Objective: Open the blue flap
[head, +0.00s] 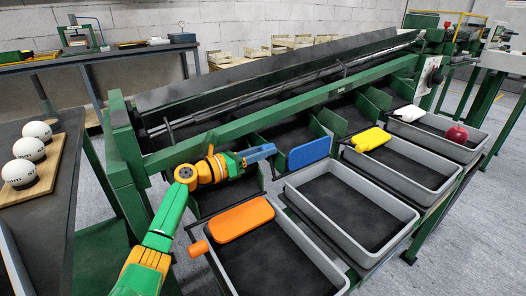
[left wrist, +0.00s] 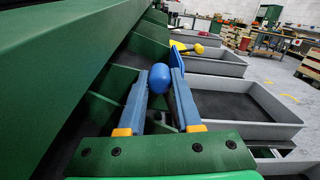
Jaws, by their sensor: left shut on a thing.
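The blue flap (head: 309,152) stands raised, near upright, at the back of the second grey crate from the front. My left gripper (head: 264,153) reaches to its left end in the head view. In the left wrist view the rounded blue knob (left wrist: 160,78) lies between the tips of my left gripper (left wrist: 162,72), which is shut on it. The flap (left wrist: 177,58) shows there edge-on, just behind the right finger. In the head view the knob is hidden by the fingers. My right gripper is not in view.
An orange flap (head: 239,219) and a yellow flap (head: 371,139) lie lower over neighbouring crates. The blue flap's crate (head: 345,236) is empty. A red ball (head: 457,134) sits in the far crate. The green sloping frame (head: 262,117) runs close behind my left gripper. White balls (head: 19,172) rest at left.

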